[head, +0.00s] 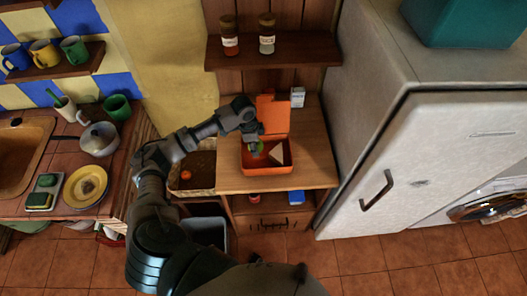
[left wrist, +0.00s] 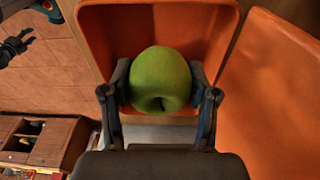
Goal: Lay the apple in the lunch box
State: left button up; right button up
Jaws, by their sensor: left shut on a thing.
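The orange lunch box (head: 268,170) stands on the wooden counter with its lid (head: 273,116) raised at the back. A pale triangular sandwich-like piece (head: 277,153) lies in its right part. My left gripper (head: 254,146) is over the box's left part, shut on the green apple (head: 259,149). In the left wrist view the apple (left wrist: 161,80) sits between both fingers, with the orange box wall (left wrist: 100,40) around it. I cannot tell whether the apple touches the box floor. My right gripper (left wrist: 17,44) shows small at the left edge of that view, its fingers apart.
A shelf with two jars (head: 229,36) hangs above the counter. A small white carton (head: 297,97) stands behind the box at right. The fridge (head: 430,160) is on the right. The sink counter (head: 60,205) is on the left. Bare counter lies right of the box.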

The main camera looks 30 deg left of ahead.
aim_at(256, 160)
pick_arm(q)
jog(key=shift+s+d+f, duration=0.1)
jog(key=shift+s+f, duration=0.1)
jog(key=shift+f, duration=0.25)
jog(key=shift+s+f, duration=0.2)
jog(key=shift+f, duration=0.25)
jog(key=f, duration=0.5)
jog(key=shift+w+a+f, duration=0.2)
jog(key=shift+a, duration=0.1)
jog(key=shift+s+d, duration=0.1)
jog(key=shift+s, duration=0.05)
jog(key=o, duration=1.2)
jog(key=shift+d, duration=0.1)
jog(key=r, duration=0.4)
jog(key=a+r, duration=0.1)
jog(key=r, duration=0.7)
jog(key=shift+s+a, duration=0.3)
jog(key=shift+a, duration=0.1)
